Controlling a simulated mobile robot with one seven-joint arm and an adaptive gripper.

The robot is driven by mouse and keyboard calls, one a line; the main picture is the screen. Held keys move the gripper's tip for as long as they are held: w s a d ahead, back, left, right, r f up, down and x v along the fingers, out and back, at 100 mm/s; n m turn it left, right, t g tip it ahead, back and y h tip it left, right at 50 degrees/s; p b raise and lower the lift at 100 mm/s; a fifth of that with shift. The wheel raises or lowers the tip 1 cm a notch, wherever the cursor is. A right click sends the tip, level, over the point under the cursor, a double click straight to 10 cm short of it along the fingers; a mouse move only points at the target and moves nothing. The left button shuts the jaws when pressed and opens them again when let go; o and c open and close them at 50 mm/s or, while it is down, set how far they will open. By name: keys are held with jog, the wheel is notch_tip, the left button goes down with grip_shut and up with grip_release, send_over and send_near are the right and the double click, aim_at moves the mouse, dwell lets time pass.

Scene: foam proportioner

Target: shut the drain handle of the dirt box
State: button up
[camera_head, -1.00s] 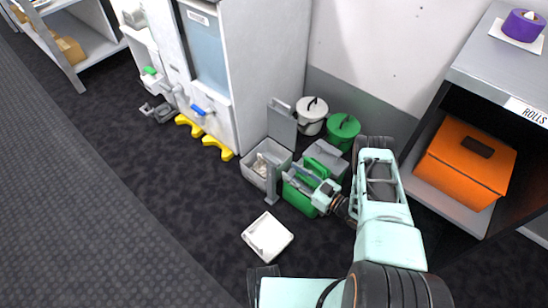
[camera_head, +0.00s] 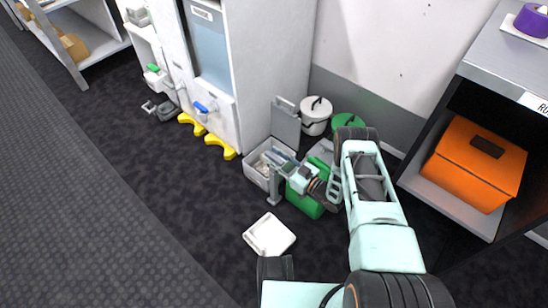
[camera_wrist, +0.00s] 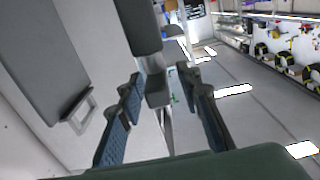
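My gripper (camera_head: 276,158) reaches left over the grey open-topped box (camera_head: 250,173), whose lid (camera_head: 285,124) stands up at the back. In the wrist view, the two blue-padded fingers of my gripper (camera_wrist: 164,112) are spread apart. A dark grey bar (camera_wrist: 144,25) with a thin rod below shows between them in the picture; I cannot tell whether they touch it. A grey upright post (camera_head: 273,190) stands at the box's front right. No label marks the dirt box or drain handle, so I cannot tell which parts they are. Blue (camera_head: 201,107) and green handles (camera_head: 153,68) show on the cabinet fronts.
A white tray (camera_head: 268,235) lies on the floor in front. An orange box (camera_head: 472,165) sits on the right shelf. The floor at left is clear.

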grip_shut()
